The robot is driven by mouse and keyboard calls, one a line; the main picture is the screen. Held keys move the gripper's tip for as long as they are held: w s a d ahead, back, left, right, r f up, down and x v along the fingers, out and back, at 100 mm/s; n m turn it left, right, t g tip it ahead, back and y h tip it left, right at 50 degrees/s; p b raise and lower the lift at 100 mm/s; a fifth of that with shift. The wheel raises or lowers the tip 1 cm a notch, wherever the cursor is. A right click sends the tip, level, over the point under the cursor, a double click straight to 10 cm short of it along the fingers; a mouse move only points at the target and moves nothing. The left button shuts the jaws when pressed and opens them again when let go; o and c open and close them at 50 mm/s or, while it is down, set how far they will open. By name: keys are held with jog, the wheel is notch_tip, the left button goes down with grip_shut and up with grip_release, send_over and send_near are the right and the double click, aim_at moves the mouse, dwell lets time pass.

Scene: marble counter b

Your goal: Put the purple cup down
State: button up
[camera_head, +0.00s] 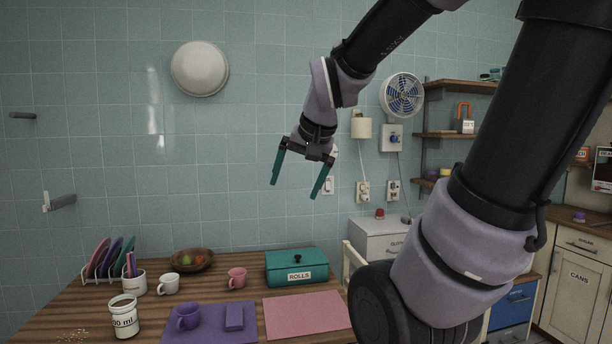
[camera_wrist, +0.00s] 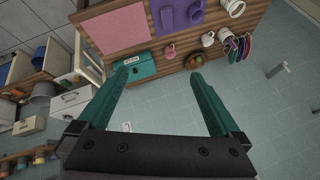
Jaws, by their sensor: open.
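The purple cup (camera_head: 187,316) stands upright on a purple mat (camera_head: 210,335) on the wooden table in the head view. A small purple block (camera_head: 234,316) is beside it on the same mat. My gripper (camera_head: 296,190) is open and empty, raised high above the table in front of the tiled wall. In the wrist view, the gripper's green fingers (camera_wrist: 155,85) are spread wide with nothing between them. The cup also shows in the wrist view (camera_wrist: 196,15), small and partly cut off near the top edge.
On the wooden table are a green rolls box (camera_head: 296,268), a pink mat (camera_head: 307,314), a pink cup (camera_head: 237,278), a white mug (camera_head: 169,284), a white jar (camera_head: 124,317), a fruit bowl (camera_head: 192,261) and a plate rack (camera_head: 104,279). The air around my gripper is clear.

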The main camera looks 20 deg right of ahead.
jog(key=s+r+n+y, duration=0.1)
jog(key=s+r, duration=0.1)
jog(key=s, duration=0.4)
jog(key=shift+s+a+r+n, duration=0.15)
jog(key=shift+s+a+n, duration=0.1)
jog(key=shift+n, duration=0.15)
